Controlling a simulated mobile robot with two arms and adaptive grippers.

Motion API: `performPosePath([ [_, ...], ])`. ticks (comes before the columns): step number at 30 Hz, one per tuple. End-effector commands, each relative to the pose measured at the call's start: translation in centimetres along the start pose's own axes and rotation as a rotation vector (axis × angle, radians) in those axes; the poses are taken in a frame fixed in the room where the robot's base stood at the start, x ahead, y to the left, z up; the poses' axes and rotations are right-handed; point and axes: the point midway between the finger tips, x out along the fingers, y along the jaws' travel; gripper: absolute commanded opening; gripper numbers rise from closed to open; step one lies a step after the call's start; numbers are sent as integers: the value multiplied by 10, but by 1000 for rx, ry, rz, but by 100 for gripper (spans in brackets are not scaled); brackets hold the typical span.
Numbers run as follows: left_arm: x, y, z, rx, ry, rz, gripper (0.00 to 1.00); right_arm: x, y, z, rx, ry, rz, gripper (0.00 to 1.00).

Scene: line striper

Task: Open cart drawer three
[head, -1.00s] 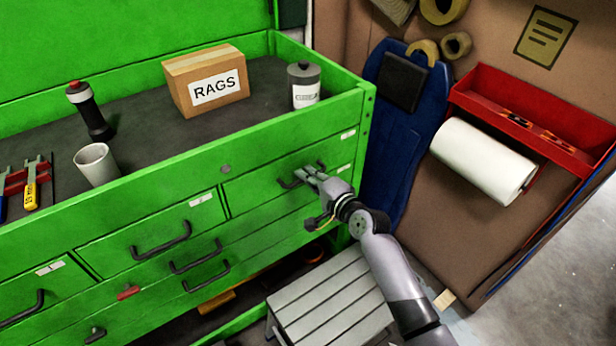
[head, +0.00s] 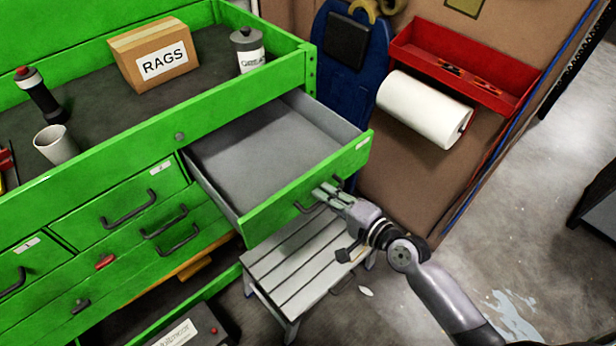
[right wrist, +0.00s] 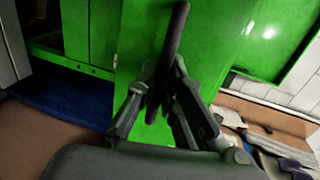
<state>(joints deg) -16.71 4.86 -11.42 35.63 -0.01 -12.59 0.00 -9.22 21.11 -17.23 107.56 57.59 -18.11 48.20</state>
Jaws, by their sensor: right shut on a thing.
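The green tool cart has an upper-right drawer (head: 270,150) that stands well out from the body, showing an empty grey inside. My right gripper (head: 326,194) is at the front of this drawer, shut on its dark bar handle (head: 306,207). In the right wrist view the handle (right wrist: 174,50) runs between the fingers (right wrist: 165,100) against the green front. Other drawers of the cart, such as the one with a handle (head: 130,210) to the left, are shut. I cannot read the drawer labels. My left gripper does not show.
A grey slatted step stool (head: 300,275) stands below the open drawer. On the cart top are a RAGS box (head: 155,55), a canister (head: 247,50), a cup (head: 56,145) and a bottle (head: 38,95). A paper roll (head: 425,108) hangs at right; floor there is open.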

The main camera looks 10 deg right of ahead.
Motion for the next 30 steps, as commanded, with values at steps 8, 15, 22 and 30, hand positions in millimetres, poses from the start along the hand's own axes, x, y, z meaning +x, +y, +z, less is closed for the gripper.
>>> performPosePath([
  [8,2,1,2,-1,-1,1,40,-28,7,0,0,0,2,0],
  [15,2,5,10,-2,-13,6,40,-30,7,0,1,1,1,0],
  [22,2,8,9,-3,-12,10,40,-30,7,0,0,1,1,13],
  [30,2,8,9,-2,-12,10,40,-29,7,0,0,1,0,30],
])
